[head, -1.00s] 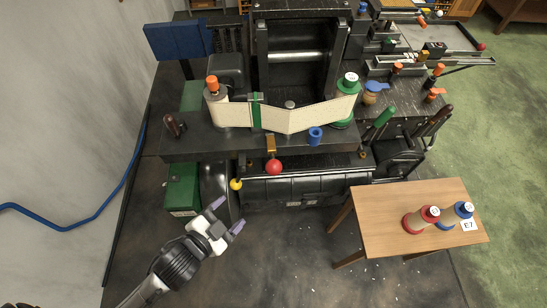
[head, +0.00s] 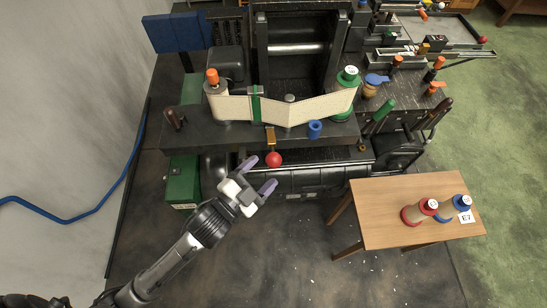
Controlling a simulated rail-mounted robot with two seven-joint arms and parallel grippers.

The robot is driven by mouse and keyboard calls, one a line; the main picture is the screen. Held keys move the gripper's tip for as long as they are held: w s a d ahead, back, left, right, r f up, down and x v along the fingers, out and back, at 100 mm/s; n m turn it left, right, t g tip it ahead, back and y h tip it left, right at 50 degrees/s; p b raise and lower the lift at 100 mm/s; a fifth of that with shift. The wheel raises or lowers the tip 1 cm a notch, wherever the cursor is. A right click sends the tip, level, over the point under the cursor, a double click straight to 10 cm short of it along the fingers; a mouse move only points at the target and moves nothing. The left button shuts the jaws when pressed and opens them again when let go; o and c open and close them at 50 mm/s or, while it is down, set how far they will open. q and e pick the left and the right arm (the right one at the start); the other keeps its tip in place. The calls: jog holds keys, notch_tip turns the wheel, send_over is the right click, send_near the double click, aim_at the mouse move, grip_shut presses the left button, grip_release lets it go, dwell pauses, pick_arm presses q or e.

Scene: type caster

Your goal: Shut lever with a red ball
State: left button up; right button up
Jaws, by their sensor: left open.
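The lever's red ball (head: 273,159) hangs at the front edge of the black machine, below a brass-coloured lever arm (head: 270,136). My left gripper (head: 259,174) is open and empty, with its two purple fingertips just in front of and below the red ball. In this view one fingertip is left of the ball and the other is below it; I cannot tell whether either touches it. The yellow ball is hidden behind my left gripper. My right gripper is not in view.
A paper strip (head: 310,110) runs across the machine top between an orange-topped spool (head: 213,85) and a green spool (head: 348,78). A wooden table (head: 380,205) with red and blue spools stands at right.

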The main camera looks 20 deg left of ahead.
aim_at(273, 161)
pick_arm(q)
jog(key=shift+x, duration=2.55)
